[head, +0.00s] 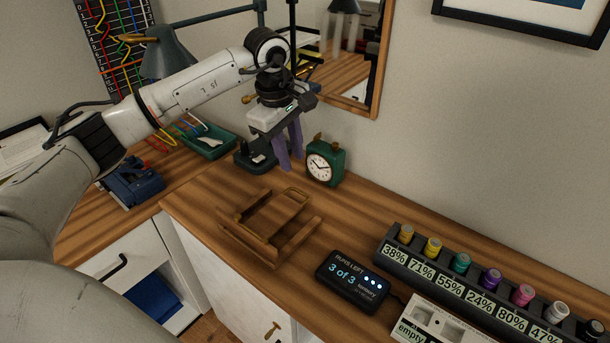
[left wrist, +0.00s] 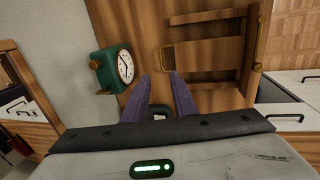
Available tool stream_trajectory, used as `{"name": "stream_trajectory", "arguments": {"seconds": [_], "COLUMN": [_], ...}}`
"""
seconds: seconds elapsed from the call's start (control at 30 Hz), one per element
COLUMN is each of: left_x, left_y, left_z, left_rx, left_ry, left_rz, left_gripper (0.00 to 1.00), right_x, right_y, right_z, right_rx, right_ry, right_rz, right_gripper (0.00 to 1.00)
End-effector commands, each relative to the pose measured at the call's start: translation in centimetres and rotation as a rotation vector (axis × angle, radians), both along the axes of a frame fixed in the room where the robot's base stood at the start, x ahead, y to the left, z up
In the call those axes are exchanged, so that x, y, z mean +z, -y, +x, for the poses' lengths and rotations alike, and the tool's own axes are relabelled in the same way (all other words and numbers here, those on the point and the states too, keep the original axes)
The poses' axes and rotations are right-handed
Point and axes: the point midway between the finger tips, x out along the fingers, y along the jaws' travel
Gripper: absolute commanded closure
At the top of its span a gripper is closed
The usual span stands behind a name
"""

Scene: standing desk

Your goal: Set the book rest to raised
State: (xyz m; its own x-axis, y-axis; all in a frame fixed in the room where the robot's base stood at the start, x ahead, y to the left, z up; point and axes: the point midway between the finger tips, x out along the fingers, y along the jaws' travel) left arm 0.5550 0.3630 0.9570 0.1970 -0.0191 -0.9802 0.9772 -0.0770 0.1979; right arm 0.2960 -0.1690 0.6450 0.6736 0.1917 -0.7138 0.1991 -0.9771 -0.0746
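The wooden book rest (head: 255,243) stands on the desk. Its panel (left wrist: 205,55) seems to lie low between two side rails, though the exact tilt is hard to tell. A brass-coloured loop (head: 297,193) is at the panel's far end; it also shows in the left wrist view (left wrist: 167,57). My left gripper (head: 291,166) points down behind the book rest, beside the green clock. Its purple fingers (left wrist: 160,75) are apart with nothing between them, and they do not touch the book rest. My right gripper is in neither view.
The green clock (head: 320,165) stands close to the left gripper's fingers. A black counter display (head: 352,282) sits right of the book rest. A green tray (head: 208,143) is at the back left. A mirror (head: 372,60) hangs behind.

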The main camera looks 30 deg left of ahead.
Motion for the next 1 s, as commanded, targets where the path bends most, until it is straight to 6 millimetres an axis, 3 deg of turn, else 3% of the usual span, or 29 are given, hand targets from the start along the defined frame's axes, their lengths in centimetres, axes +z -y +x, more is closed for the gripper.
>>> {"name": "stream_trajectory", "arguments": {"seconds": [0.6, 1.0], "left_x": [-9.1, -9.9], "left_y": [0.0, 0.1], "left_z": [1.7, 1.8], "left_rx": [0.002, 0.001], "left_ry": [-0.006, -0.005], "left_rz": [0.003, 0.004], "left_gripper": [0.75, 0.75], "right_x": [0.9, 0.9], "right_y": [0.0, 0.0], "right_z": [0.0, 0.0], "right_rx": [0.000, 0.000], "right_ry": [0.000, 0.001], "right_rz": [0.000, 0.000], "right_gripper": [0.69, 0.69]}}
